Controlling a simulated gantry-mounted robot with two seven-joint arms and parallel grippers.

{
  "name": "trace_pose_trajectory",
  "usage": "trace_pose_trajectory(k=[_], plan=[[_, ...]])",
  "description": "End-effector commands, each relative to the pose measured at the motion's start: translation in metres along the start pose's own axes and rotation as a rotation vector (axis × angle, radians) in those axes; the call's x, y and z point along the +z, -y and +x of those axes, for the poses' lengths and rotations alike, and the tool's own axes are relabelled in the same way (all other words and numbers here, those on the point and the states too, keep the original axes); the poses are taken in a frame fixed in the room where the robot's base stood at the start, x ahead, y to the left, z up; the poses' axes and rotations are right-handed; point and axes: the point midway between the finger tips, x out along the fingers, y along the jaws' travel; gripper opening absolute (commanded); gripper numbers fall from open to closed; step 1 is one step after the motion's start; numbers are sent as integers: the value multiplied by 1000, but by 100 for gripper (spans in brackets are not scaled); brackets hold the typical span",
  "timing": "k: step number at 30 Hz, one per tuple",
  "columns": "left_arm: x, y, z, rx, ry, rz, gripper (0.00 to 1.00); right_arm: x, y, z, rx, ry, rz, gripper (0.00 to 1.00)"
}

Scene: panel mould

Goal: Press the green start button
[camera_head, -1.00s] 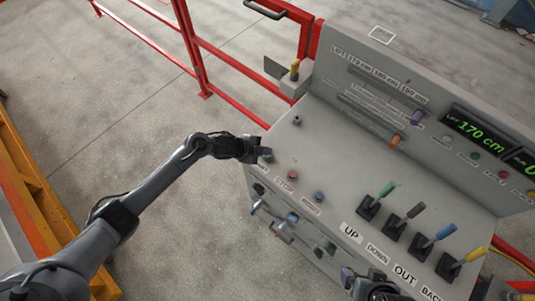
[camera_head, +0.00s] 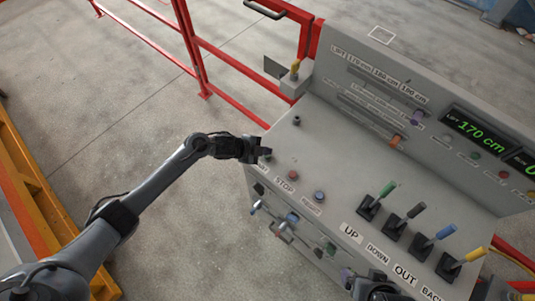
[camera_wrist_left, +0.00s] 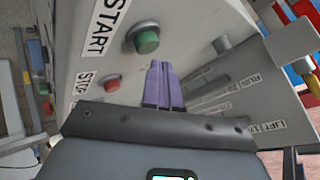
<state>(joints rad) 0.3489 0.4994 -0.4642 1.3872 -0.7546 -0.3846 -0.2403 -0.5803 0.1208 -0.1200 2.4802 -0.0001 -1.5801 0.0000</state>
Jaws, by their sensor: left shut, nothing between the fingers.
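The green start button (camera_wrist_left: 147,42) shows in the left wrist view beside a white START label (camera_wrist_left: 104,27). In the head view only a little of it shows past my left gripper (camera_head: 264,152), at the panel's near left corner. The gripper's purple fingertips (camera_wrist_left: 164,72) are closed together and empty. They look close to the green button but apart from it in the wrist view; the exact gap is hard to judge. My right gripper (camera_head: 362,284) is partly visible at the bottom of the head view, and its fingers are unclear.
A red stop button (camera_head: 292,174) and a blue button (camera_head: 318,196) sit along the same panel edge. Several coloured levers (camera_head: 412,222) stand to the right. A raised back panel carries sliders and a display (camera_head: 478,131) reading 170 cm. Red railing (camera_head: 200,60) stands behind.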

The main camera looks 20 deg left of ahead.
Motion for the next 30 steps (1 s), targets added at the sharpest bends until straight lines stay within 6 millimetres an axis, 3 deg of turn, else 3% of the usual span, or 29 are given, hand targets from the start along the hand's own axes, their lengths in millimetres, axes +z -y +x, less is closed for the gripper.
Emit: trace_pose_trajectory(k=[30], plan=[[6,-5,8,0,0,0,0,2,-1,7,4,1,-5,94]])
